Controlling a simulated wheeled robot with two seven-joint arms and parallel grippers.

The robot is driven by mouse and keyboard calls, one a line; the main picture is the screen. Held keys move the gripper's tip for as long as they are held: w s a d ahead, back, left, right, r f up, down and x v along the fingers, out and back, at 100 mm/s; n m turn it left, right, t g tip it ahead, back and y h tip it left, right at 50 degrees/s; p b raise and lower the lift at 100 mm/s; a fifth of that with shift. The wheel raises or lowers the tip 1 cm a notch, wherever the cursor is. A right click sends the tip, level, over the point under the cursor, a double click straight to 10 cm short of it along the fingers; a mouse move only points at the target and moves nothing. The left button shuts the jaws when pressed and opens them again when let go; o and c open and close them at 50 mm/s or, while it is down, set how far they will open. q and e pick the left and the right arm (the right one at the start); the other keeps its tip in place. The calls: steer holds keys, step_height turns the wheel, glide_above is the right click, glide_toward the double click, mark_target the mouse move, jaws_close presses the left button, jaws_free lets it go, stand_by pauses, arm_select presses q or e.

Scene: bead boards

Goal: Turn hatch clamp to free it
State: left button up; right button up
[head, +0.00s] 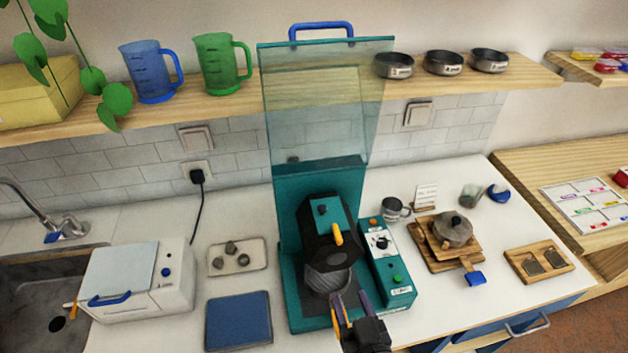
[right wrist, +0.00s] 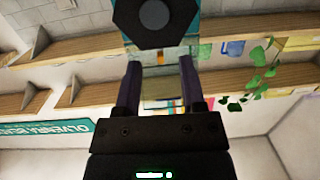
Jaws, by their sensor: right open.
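The teal machine (head: 290,295) stands mid-counter with a black head (head: 322,222). A yellow-orange lever (head: 337,234), which looks like the hatch clamp, sits on the head's right side and points down toward the front. A dark ribbed round part (head: 328,279) is under the head. My right gripper (head: 350,298) is open and empty, in front of and below the lever, apart from it. In the right wrist view a small orange piece (right wrist: 161,57) shows beyond and between the fingertips (right wrist: 160,66); it may be the lever. My left gripper is out of view.
A clear raised panel (head: 318,110) with a blue handle stands behind the head. A teal control box (head: 388,270) is close on the right. A blue mat (head: 238,320) and a white appliance (head: 140,280) lie left. A wooden stand (head: 425,255) is further right.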

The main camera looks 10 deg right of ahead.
steer(key=t, duration=0.1)
glide_toward(341, 243)
steer(key=w, duration=0.2)
steer(key=shift+h, duration=0.3)
steer(key=w, duration=0.9)
steer(key=shift+a, duration=0.4)
steer(key=shift+c, duration=0.3)
jaws_close()
